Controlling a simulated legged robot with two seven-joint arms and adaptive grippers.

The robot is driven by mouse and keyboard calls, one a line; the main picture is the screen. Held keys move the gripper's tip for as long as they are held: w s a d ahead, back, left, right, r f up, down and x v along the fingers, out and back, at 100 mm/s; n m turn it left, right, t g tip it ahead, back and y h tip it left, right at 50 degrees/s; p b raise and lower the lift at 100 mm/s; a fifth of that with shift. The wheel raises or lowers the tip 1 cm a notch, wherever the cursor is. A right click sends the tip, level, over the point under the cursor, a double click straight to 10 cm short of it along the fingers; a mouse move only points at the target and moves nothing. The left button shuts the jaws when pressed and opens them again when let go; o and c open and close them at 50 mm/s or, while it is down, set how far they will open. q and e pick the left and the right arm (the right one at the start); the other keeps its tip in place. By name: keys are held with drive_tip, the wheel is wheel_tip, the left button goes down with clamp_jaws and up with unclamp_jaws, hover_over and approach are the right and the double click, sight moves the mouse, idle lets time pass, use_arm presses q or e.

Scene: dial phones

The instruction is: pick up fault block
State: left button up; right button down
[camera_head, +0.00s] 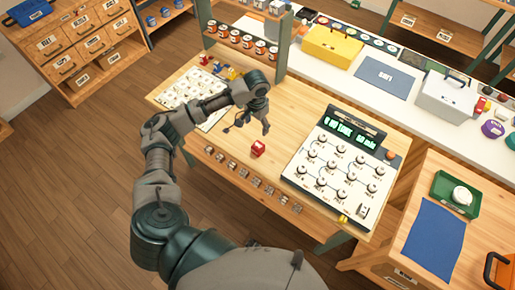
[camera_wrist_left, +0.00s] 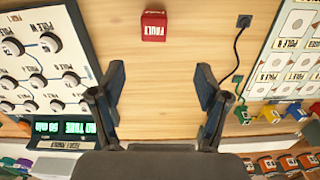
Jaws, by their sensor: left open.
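The red fault block (camera_head: 258,149) stands on the wooden table, just in front of my left gripper in the head view. In the left wrist view the fault block (camera_wrist_left: 153,26) shows its white lettering at the top, beyond the fingertips. My left gripper (camera_head: 247,128) is open and empty above the table. In the left wrist view the left gripper's fingers (camera_wrist_left: 161,76) are spread apart with bare wood between them, and the block lies apart from them. My right gripper is not in view.
A dial console (camera_head: 335,165) with a green display stands right of the block. A white card board (camera_head: 190,98) lies to the left. Several small labelled pieces line the table's front edge. A black plug with a cable (camera_wrist_left: 243,22) lies near the block. Jars stand on a shelf (camera_head: 247,40) behind.

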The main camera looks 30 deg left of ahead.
sight(258, 145)
use_arm(q)
drive_tip(key=f, duration=0.8)
drive_tip(key=shift+d+f, duration=0.25)
drive_tip(key=shift+a+f, duration=0.1)
drive_tip(key=shift+f, duration=0.55)
drive_tip(key=f, duration=0.4)
drive_tip(key=shift+s+d+f, duration=0.15)
drive_tip(key=shift+d+f, duration=0.1)
drive_tip(key=shift+d, duration=0.1)
drive_tip(key=shift+c, duration=0.3)
drive_tip(key=shift+a, duration=0.1)
drive_tip(key=c, duration=1.2)
